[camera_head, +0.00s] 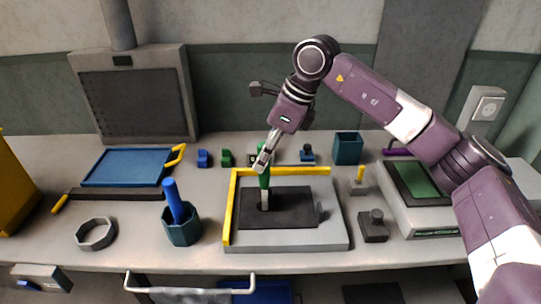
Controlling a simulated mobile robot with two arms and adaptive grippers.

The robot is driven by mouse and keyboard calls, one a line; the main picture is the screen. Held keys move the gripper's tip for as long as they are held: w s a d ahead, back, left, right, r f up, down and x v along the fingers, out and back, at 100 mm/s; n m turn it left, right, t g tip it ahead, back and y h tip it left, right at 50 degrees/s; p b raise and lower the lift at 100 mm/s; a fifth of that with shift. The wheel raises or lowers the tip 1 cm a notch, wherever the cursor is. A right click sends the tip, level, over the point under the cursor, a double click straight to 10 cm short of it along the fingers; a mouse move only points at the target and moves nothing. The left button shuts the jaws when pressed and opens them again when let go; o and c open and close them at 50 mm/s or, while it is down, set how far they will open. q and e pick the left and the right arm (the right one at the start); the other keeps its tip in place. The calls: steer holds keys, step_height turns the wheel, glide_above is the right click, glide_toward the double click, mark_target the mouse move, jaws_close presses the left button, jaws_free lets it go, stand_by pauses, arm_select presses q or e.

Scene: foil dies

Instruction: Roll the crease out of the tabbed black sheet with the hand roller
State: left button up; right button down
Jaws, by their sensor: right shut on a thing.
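The black sheet (290,205) lies on a grey plate (285,238) with a yellow raised edge (229,215) along its left and back sides. A small dark grey tab (320,212) stands at the sheet's right side. My right gripper (263,162) is shut on the green handle of the hand roller (265,181), over the left part of the sheet. The roller is held upright, and its pale lower end meets or nearly meets the sheet; I cannot tell which. The crease cannot be made out. My left gripper is not in view.
A teal cup (181,229) holding a blue-handled tool stands left of the plate, with a grey ring (96,234) farther left. A dark block (374,228) and a yellow-handled piece (360,181) stand to the right. A blue tray (125,167) lies at back left.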

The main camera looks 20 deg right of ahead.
steer(key=shift+d+r, duration=0.1)
steer(key=shift+d, duration=0.2)
steer(key=s+d+b, duration=0.1)
steer(key=s+d, duration=0.1)
steer(key=d, duration=0.4)
steer(key=w+a+p, duration=0.1)
steer(key=w+a, duration=0.1)
steer(key=a, duration=0.7)
steer(key=shift+w, duration=0.4)
stand_by(1.2)
